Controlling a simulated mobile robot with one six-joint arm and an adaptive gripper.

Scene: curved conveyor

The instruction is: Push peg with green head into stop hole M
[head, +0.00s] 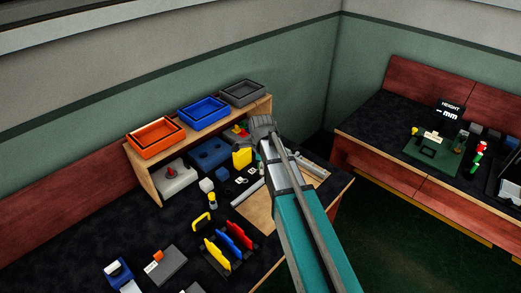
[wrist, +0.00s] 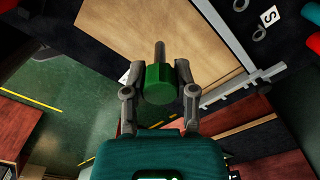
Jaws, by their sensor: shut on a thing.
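In the wrist view, the peg with the green head (wrist: 160,84) is between the two fingers of my gripper (wrist: 158,82). The fingers are shut on the green head, and the grey pin points away from my gripper, toward the top of the picture. Below the peg lie a tan board (wrist: 150,25) and a grey metal rail (wrist: 222,38). A letter tag S (wrist: 269,17) lies near the rail. I cannot make out stop hole M. In the head view, my arm hides the gripper's fingertips and the peg.
A shelf (head: 151,184) carries orange (head: 156,152), blue (head: 206,125) and grey (head: 245,101) trays. Red, blue and yellow handled tools (head: 238,234) stand in a rack at the bench front. A second bench (head: 380,150) stands at the right. The floor between the benches is clear.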

